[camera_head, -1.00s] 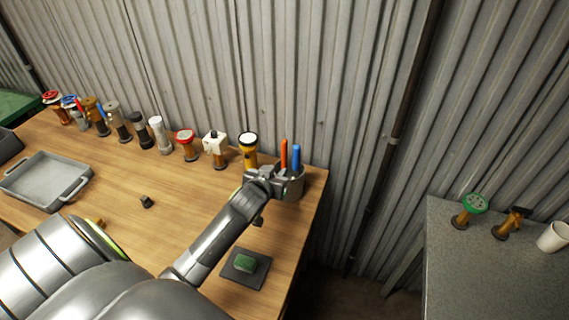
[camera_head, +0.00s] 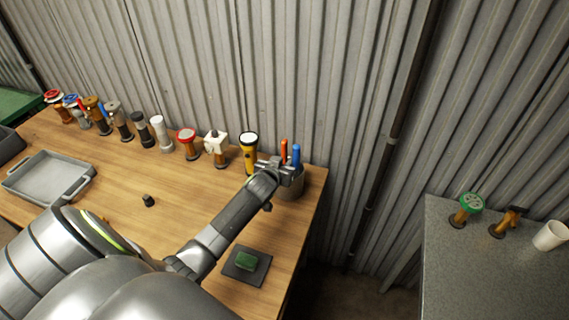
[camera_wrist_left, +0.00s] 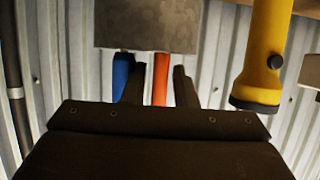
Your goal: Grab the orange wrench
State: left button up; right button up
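The orange wrench (camera_head: 284,149) stands upright in a grey cup (camera_head: 290,188) at the table's back right corner; only its handle shows. A blue handle (camera_head: 296,154) stands just right of it. My left gripper (camera_head: 284,168) is at the handles above the cup rim. In the left wrist view, which looks upside down, the orange handle (camera_wrist_left: 161,78) lies between two dark fingertips (camera_wrist_left: 158,86), with a gap visible on each side. The blue handle (camera_wrist_left: 122,72) is outside, beside the left finger. The lower wrench is hidden in the cup. My right gripper is out of view.
A yellow flashlight (camera_head: 249,155) stands close left of the gripper. A row of several valves and tools runs along the back wall. A grey tray (camera_head: 48,177) is at left; mid-table is mostly clear.

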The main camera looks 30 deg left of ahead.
pick_arm(q)
grip_shut()
jog(key=shift+r, duration=0.15)
